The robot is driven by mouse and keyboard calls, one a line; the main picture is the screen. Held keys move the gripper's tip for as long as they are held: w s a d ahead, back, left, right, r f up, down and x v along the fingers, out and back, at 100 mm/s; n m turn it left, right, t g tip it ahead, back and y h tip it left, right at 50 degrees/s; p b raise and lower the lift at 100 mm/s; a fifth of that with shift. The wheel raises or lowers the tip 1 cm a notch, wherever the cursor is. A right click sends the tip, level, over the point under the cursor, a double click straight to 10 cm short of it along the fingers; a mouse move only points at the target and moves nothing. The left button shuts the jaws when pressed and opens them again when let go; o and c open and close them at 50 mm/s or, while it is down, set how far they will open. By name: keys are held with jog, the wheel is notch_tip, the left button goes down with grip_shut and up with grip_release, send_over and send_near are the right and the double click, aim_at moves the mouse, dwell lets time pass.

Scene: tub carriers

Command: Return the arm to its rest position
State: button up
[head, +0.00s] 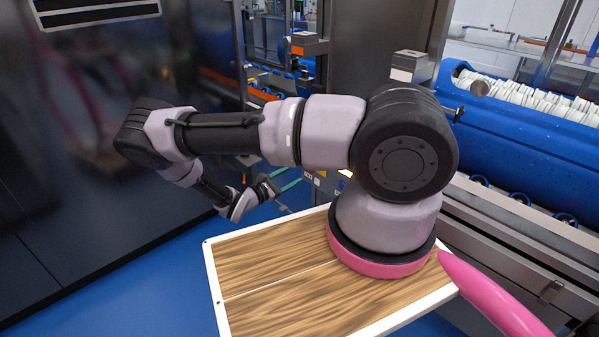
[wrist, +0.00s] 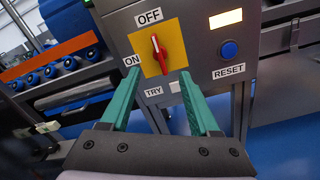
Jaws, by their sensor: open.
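My gripper shows in the wrist view (wrist: 162,80) with its two green fingers spread apart and nothing between them. A control panel (wrist: 205,58) faces it. A red rotary knob (wrist: 161,55) on a yellow plate (wrist: 142,44) appears between and beyond the fingertips. The knob stands nearly upright, its upper end toward the OFF label. In the head view my arm reaches left from its pink-ringed base, bends, and comes back down to the right. My gripper (head: 288,193) is there low, partly seen, near the panel column. Contact with the panel cannot be told.
A blue RESET button (wrist: 229,49) sits right of the knob, under a lit lamp (wrist: 226,18). A large dark cabinet (head: 75,130) stands close to the arm's left bend. A blue tub machine (head: 520,125) is at right. Blue floor (head: 130,285) is open at lower left.

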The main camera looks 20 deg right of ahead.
jog(key=shift+s+a, duration=0.2)
jog(key=shift+a, duration=0.25)
jog(key=s+a+r+m+g+y, duration=0.1)
jog(key=s+r+m+g+y, duration=0.25)
jog(key=r, duration=0.75)
jog(key=s+a+r+m+g+y, duration=0.1)
jog(key=r+m+g+y, duration=0.1)
jog(key=r+m+y, duration=0.6)
jog(key=s+a+r+m+g+y, duration=0.15)
jog(key=r+m, duration=0.25)
jog(key=r, duration=0.9)
jog(key=s+a+r+m+t+y, duration=0.1)
jog(key=s+r+m+t+y, duration=0.2)
jog(key=s+r, duration=0.5)
jog(key=s+r+m+t+y, duration=0.3)
jog(key=s+r+t, duration=0.2)
jog(key=s+r, duration=0.4)
notch_tip(320, 180, up, 5)
jog(key=shift+a+f, duration=0.2)
jog(key=shift+a, duration=0.15)
jog(key=shift+d, duration=0.1)
